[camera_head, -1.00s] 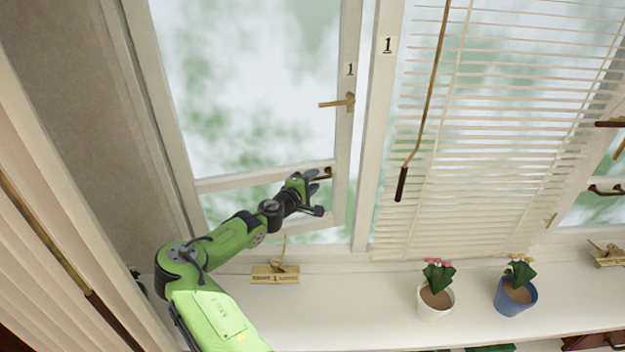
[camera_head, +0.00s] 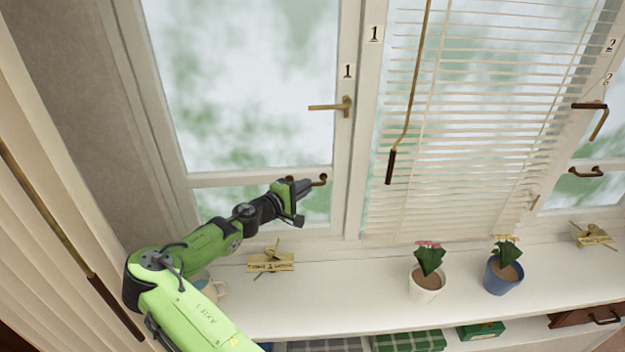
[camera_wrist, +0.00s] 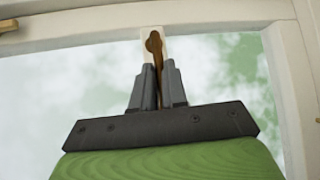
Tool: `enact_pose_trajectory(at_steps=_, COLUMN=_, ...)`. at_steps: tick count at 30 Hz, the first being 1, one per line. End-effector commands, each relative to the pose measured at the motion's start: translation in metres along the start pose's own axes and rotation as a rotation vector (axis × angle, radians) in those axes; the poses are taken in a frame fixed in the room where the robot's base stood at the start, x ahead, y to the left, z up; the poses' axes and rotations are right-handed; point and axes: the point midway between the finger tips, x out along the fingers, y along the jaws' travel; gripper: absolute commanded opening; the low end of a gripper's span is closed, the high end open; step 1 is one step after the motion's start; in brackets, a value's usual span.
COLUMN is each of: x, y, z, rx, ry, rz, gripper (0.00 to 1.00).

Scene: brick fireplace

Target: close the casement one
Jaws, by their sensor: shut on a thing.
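Casement one (camera_head: 347,139) is the white-framed window at the left in the head view, with a "1" label (camera_head: 347,71) on its right stile. Its sash now lies close against the post that bears the other "1" label; I cannot tell whether it is fully flush. A brass lever handle (camera_head: 330,107) on the stile points left. My gripper (camera_head: 312,184) is at the sash's lower part, shut on a small brown pull handle (camera_head: 322,179).
A white sill (camera_head: 350,293) below bears a white pot (camera_head: 426,287), a blue pot (camera_head: 502,275), a mug (camera_head: 213,288) and a brass sign (camera_head: 271,262). Blinds (camera_head: 465,110) with a hanging wand (camera_head: 391,166) cover the middle pane. A curtain (camera_head: 45,200) hangs left.

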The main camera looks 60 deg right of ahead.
Motion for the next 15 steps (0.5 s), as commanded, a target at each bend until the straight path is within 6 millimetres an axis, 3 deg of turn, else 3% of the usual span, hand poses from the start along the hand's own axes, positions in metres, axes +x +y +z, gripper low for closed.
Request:
enact_pose_trajectory(at_steps=5, x=-0.019, y=-0.002, z=0.01, rx=0.011, ry=-0.048, rz=-0.002, gripper=0.0)
enact_pose_trajectory(at_steps=14, x=-0.021, y=-0.004, z=0.012, rx=0.01, ry=-0.055, rz=-0.006, gripper=0.0)
enact_pose_trajectory(at_steps=15, x=-0.021, y=-0.004, z=0.011, rx=0.01, ry=-0.055, rz=-0.006, gripper=0.15)
